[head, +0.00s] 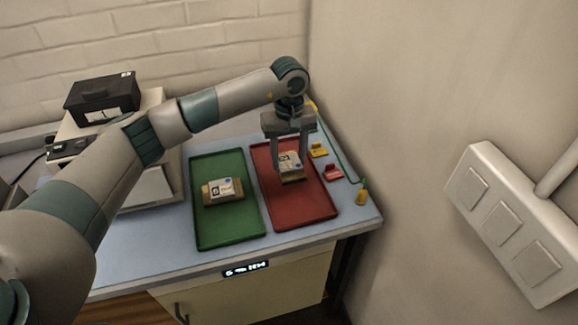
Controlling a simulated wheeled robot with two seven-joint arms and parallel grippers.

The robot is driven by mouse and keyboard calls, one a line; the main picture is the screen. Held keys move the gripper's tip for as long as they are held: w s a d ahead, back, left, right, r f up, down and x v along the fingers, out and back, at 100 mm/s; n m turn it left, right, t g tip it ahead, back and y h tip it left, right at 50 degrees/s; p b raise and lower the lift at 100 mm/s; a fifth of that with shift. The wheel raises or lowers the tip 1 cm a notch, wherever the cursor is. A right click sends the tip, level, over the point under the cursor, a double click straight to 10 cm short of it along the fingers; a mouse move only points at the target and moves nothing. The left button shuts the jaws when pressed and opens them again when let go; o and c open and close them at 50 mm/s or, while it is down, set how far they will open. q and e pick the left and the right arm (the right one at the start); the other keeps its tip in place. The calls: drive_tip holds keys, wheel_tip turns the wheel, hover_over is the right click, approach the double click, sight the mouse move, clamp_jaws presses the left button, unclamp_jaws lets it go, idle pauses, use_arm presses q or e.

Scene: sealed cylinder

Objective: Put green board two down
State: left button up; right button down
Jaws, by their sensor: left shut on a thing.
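My left gripper (289,168) reaches down over the red tray (318,208). A similar block (224,189), with a white label and a tan base, lies in the green tray (230,232) to the left. No green shows on either block, so I cannot tell which is green board two. My right gripper is not in view.
Yellow (319,150) and red (333,172) tags and a yellow plug-like piece (362,192) on a green cord lie right of the red tray. A black box (102,97) stands at the back left. The wall is close on the right. The red tray's front is bare.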

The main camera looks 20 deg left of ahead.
sight(289, 162)
use_arm(q)
drive_tip(key=shift+f+p, duration=0.35)
drive_tip(key=shift+p, duration=0.05)
wheel_tip(289, 162, down, 3)
drive_tip(key=shift+r+p, duration=0.1)
drive_tip(key=shift+p, duration=0.75)
drive_tip(key=shift+f, duration=0.2)
drive_tip(key=shift+f+b, duration=0.25)
drive_tip(key=shift+b, duration=0.05)
drive_tip(key=o, duration=1.1)
drive_tip(key=shift+r, duration=0.1)
drive_tip(key=shift+r, duration=0.1)
